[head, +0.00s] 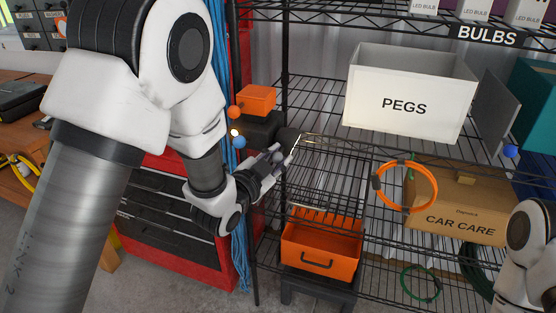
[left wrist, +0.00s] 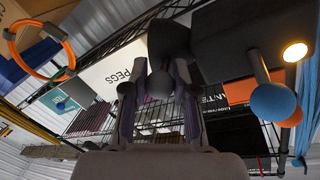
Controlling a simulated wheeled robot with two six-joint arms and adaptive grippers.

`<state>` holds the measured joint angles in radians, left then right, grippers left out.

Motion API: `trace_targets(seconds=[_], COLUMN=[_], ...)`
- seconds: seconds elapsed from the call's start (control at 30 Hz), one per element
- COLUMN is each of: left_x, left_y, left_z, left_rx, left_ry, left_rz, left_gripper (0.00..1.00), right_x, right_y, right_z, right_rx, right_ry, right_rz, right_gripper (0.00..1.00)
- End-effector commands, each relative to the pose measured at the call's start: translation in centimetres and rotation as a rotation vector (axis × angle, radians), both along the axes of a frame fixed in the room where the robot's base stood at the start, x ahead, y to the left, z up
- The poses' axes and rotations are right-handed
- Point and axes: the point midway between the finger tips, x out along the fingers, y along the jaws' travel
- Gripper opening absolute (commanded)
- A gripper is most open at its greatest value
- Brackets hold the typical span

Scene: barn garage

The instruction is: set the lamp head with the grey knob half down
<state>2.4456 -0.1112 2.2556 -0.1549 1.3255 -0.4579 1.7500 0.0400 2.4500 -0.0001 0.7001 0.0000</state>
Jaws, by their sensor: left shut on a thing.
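A black lamp box (head: 262,130) stands at the shelf's left post, with a small glowing light on its left side. The light also shows in the left wrist view (left wrist: 295,52). A dark cylindrical part (head: 288,138) sticks out at the box's right; it shows in the left wrist view (left wrist: 168,38) too. My left gripper (head: 287,156) is just below that part. In the left wrist view its fingers (left wrist: 160,76) close around a dark grey knob (left wrist: 160,84), partly hidden by them. My right gripper is out of view.
An orange ball (head: 236,112) and a blue ball (head: 239,142) sit left of the lamp box. An orange block (head: 256,98) is above it. The PEGS bin (head: 405,105), orange ring (head: 437,187) and orange crate (head: 320,265) are on the right.

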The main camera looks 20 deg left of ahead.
Motion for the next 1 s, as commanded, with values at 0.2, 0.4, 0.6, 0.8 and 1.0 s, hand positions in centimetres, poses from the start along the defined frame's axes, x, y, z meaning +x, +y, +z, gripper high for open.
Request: trace_targets(seconds=[0.2, 0.4, 0.6, 0.8, 1.0], left_x=[0.00, 0.00, -0.01, 0.00, 0.00], left_y=[0.12, 0.19, 0.19, 0.18, 0.18], left_z=[-0.36, -0.39, -0.36, -0.37, -0.37], left_rx=[0.098, 0.136, 0.140, 0.140, 0.139], left_ry=[-0.003, -0.005, -0.004, -0.004, -0.004], left_rz=[0.000, 0.000, 0.000, 0.000, 0.000], left_gripper=[0.00, 0.00, 0.00, 0.38, 0.38], right_x=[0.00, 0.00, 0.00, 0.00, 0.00], right_y=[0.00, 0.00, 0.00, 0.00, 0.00], right_z=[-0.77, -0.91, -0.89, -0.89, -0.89], right_rx=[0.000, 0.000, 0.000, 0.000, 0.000], right_ry=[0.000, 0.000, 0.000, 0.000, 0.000], right_rz=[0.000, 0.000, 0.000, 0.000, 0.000], right_gripper=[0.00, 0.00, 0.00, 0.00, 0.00])
